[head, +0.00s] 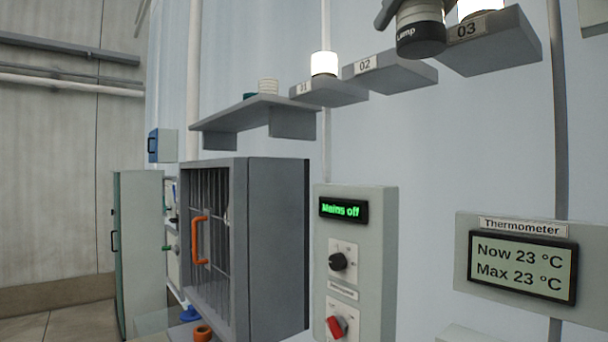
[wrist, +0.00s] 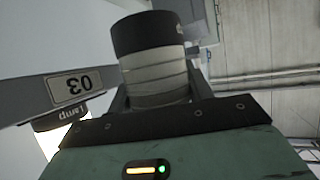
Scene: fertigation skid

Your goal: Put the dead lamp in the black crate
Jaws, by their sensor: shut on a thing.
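My gripper (head: 388,12) is at the top right of the head view, cut by the frame edge, in front of brackets 02 and 03. It is shut on a lamp (head: 421,36) with a dark, unlit end and a black band lettered "Lamp". In the wrist view the held lamp (wrist: 155,65) shows a black end and a pale ribbed part between the fingers. It hangs clear of the brackets in the head view. The black crate is not in view.
Bracket 02 (head: 390,74) is bare. Lit lamps stand on bracket 01 (head: 330,94) and bracket 03 (head: 497,45). A white ribbed piece (head: 268,86) stands on the shelf (head: 254,108). Below are a barred cabinet (head: 272,250), a "Mains off" panel (head: 377,240) and a thermometer (head: 590,262).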

